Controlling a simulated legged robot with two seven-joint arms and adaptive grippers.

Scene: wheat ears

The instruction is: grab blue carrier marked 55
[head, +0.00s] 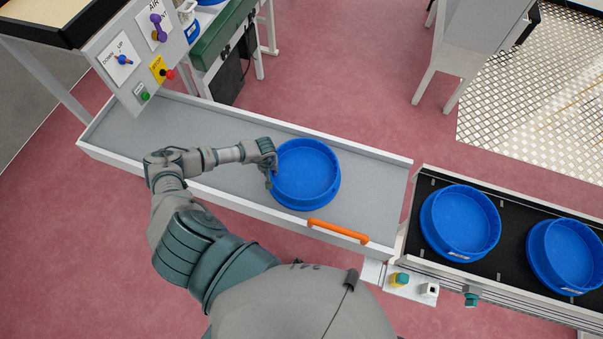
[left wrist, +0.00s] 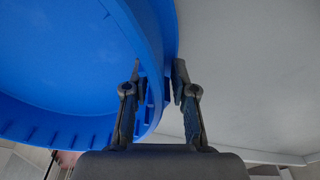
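One blue round carrier (head: 306,173) sits on the grey tray surface (head: 222,119) in front of me. Two more blue round carriers (head: 460,222) (head: 566,256) stand on the black conveyor at the right. No number 55 can be read on any of them. My left gripper (head: 268,176) is at the left edge of the carrier on the tray. In the left wrist view its two fingers (left wrist: 158,76) stand on either side of that carrier's side wall (left wrist: 152,38), with a gap between the tips. Whether they touch the wall is unclear. My right gripper is out of view.
The tray has a raised white border and an orange handle (head: 337,231) at its front. A control panel (head: 140,52) with knobs and buttons stands at the upper left. The black conveyor (head: 512,246) lies to the right. The tray's left part is clear.

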